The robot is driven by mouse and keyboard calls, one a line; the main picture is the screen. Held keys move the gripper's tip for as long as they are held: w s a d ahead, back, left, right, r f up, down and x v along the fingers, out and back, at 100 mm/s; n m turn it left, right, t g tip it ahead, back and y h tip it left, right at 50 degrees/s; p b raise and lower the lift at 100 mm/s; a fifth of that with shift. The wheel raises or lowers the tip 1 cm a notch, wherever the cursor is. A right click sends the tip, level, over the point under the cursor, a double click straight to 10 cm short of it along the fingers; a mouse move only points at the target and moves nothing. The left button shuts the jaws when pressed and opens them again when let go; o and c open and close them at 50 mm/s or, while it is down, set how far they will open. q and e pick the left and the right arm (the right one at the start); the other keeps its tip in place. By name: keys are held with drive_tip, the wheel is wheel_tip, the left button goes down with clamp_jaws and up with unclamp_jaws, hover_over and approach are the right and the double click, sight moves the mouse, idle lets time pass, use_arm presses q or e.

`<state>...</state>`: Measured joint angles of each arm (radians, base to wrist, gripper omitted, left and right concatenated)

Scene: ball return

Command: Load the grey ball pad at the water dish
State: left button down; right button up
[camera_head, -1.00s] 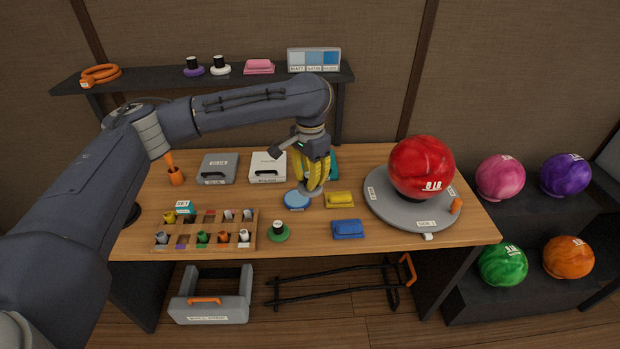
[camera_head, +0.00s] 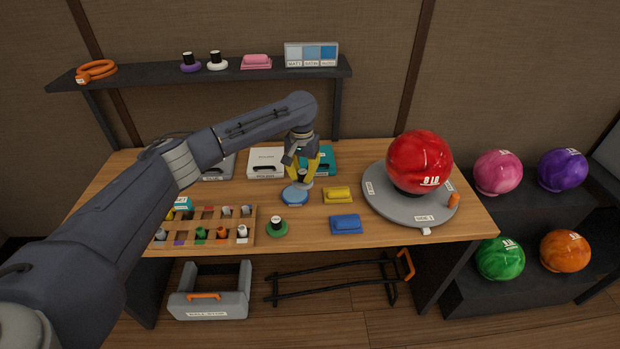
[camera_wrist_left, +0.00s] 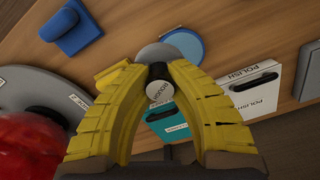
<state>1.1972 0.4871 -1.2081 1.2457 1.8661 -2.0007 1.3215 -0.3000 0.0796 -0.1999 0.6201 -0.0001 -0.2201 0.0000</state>
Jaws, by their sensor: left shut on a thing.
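My left gripper (camera_head: 302,178) has yellow fingers. It is shut on the handle of the grey ball pad (camera_head: 307,185), close to the water dish. In the left wrist view the grey pad (camera_wrist_left: 157,52) shows beyond the fingertips (camera_wrist_left: 158,70), with its black neck and a white knob labelled "ROUGH". The water dish (camera_head: 294,196) is a round blue dish on the table. In the left wrist view the dish (camera_wrist_left: 190,44) is partly covered by the pad. I cannot tell whether they touch. My right gripper is not in view.
Yellow (camera_head: 337,195) and blue (camera_head: 346,225) blocks and a green-based pad (camera_head: 277,227) lie near the dish. A compartmented wooden rack (camera_head: 250,228) is left, cases (camera_head: 266,162) stand behind, and a red ball (camera_head: 420,161) sits on a grey turntable (camera_head: 385,205) at right.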

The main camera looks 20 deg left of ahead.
use_arm(q)
drive_tip(key=w+a+f+n, duration=0.1)
drive_tip(key=w+a+n, duration=0.1)
drive_tip(key=a, duration=0.2)
hover_over(295, 193)
drive_tip(key=shift+n, duration=0.3)
drive_tip(key=shift+f, duration=2.9)
drive_tip(key=shift+f, duration=0.55)
wheel_tip(295, 193, up, 7)
idle(0.5)
idle(0.7)
